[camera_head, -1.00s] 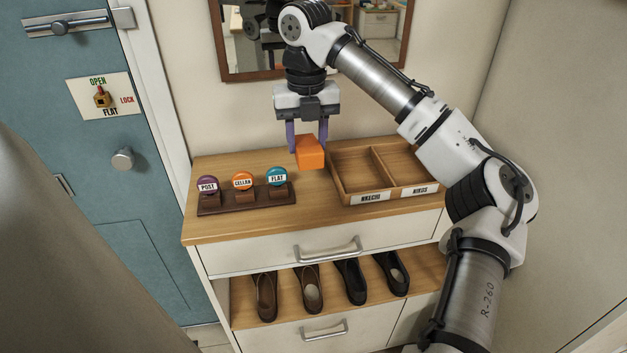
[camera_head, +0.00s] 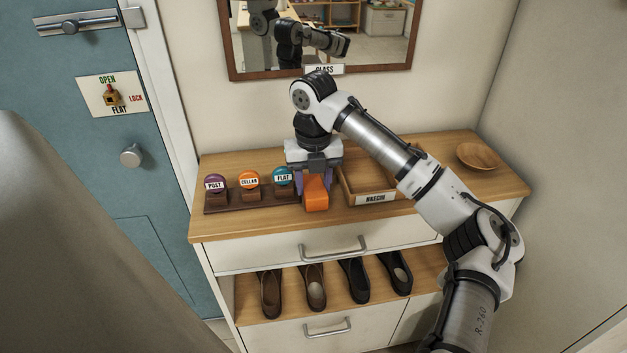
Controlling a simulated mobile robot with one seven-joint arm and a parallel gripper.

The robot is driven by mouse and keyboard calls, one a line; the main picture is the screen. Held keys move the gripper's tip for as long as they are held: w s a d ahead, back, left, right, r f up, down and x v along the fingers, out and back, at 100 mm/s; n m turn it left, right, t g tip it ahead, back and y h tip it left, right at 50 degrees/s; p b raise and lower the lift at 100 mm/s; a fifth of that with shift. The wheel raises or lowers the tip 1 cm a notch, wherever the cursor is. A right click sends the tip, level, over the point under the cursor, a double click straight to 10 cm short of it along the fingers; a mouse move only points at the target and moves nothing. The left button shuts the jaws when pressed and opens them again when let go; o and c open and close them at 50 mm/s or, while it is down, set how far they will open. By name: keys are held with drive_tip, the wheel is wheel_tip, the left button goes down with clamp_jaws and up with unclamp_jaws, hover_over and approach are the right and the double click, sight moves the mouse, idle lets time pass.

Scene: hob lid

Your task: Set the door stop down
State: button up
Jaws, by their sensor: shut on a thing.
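The door stop (camera_head: 316,197) is an orange block in the head camera view. My gripper (camera_head: 315,183) is shut on it, with purple fingers at its two sides, pointing down. The door stop is low at the wooden top of the cabinet (camera_head: 240,226), between the key rack and the tray. Whether its underside touches the wood cannot be told from this angle. My gripper and wrist hide the wood behind it.
The rack (camera_head: 228,206) with purple, orange and blue round tags is close on the left. A wooden tray (camera_head: 352,200) is close on the right, partly behind my arm. A wooden bowl (camera_head: 478,156) stands at the far right. A mirror (camera_head: 240,74) hangs behind.

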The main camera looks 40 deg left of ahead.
drive_tip(key=shift+f, duration=0.1)
drive_tip(key=o, duration=0.8)
